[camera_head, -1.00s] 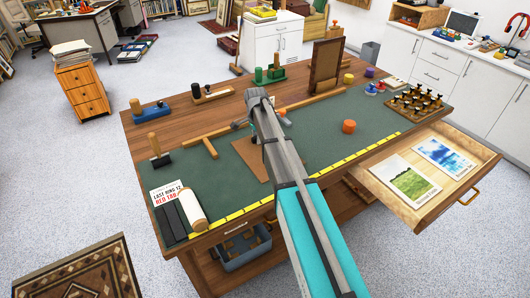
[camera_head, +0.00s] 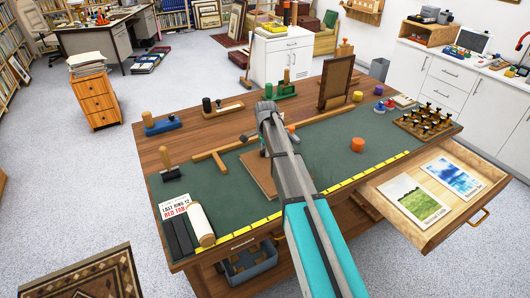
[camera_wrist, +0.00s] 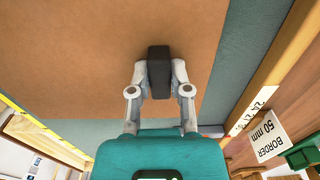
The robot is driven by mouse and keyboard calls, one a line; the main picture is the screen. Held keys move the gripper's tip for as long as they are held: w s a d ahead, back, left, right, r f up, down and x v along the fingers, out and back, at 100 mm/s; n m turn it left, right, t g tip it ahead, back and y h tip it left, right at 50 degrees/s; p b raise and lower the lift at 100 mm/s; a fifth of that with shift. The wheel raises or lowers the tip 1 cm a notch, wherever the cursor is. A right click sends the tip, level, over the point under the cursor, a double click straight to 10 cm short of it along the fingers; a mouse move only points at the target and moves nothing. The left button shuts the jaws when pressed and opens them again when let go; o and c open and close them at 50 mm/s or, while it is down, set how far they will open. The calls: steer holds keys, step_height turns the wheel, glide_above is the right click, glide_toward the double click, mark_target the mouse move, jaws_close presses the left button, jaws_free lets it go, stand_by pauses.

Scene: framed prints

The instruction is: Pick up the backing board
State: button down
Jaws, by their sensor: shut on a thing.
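The backing board is a flat brown panel with a black block-shaped grip on its face. In the wrist view the board (camera_wrist: 80,60) fills most of the upper picture, and the black grip (camera_wrist: 159,72) stands between my fingers. My gripper (camera_wrist: 159,78) is shut on that grip. In the head view the board (camera_head: 254,178) is over the green mat (camera_head: 330,160), and my arm hides its right part and the fingers. I cannot tell whether the board touches the mat or hangs just above it.
A wooden T-shaped bar (camera_head: 215,155) lies left of the board. An upright brown frame (camera_head: 336,83) stands behind. An orange knob (camera_head: 358,144) is to the right. A white roll (camera_head: 200,223) lies front left. An open drawer (camera_head: 460,190) juts out at the right.

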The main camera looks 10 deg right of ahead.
steer(key=shift+r+p, duration=0.4)
steer(key=shift+r, duration=0.25)
steer(key=s+d+r+p, duration=0.3)
steer(key=s+r+p, duration=0.7)
steer(key=s, duration=0.3)
steer(key=shift+s+d, duration=0.2)
steer(key=shift+s, duration=0.1)
